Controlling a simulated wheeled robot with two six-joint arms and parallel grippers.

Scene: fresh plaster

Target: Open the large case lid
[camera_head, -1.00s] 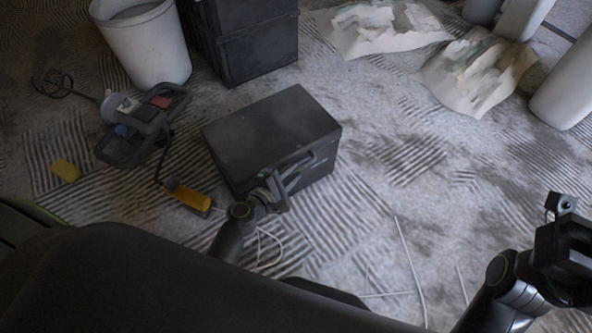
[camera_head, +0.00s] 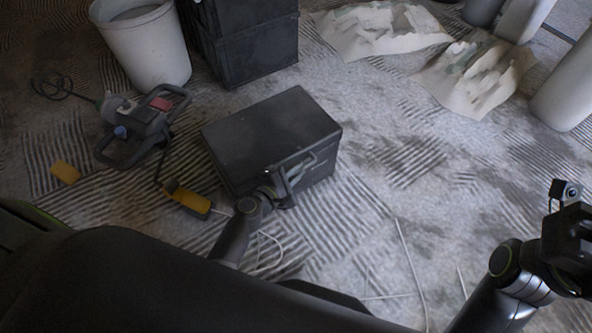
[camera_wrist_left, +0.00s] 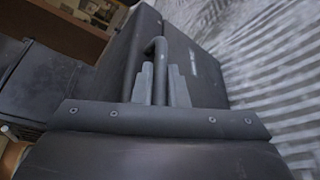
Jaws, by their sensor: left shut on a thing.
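The large case (camera_head: 272,135) is a dark grey box on the floor in the middle of the head view. Its lid (camera_head: 265,130) lies flat and closed on top. My left gripper (camera_head: 287,180) is at the near front face of the case. In the left wrist view its two fingers (camera_wrist_left: 161,85) are shut on the bent bar handle (camera_wrist_left: 158,48) at the case's front. My right gripper (camera_head: 574,240) is at the right edge of the head view, away from the case; its fingers are not clear.
A white bucket (camera_head: 143,45) and black stacked crates (camera_head: 252,45) stand behind. A mixer tool (camera_head: 140,122) and yellow-handled tool (camera_head: 192,201) lie left. Crumpled sheets (camera_head: 475,72) lie at the back right. Floor right of the case is mostly clear.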

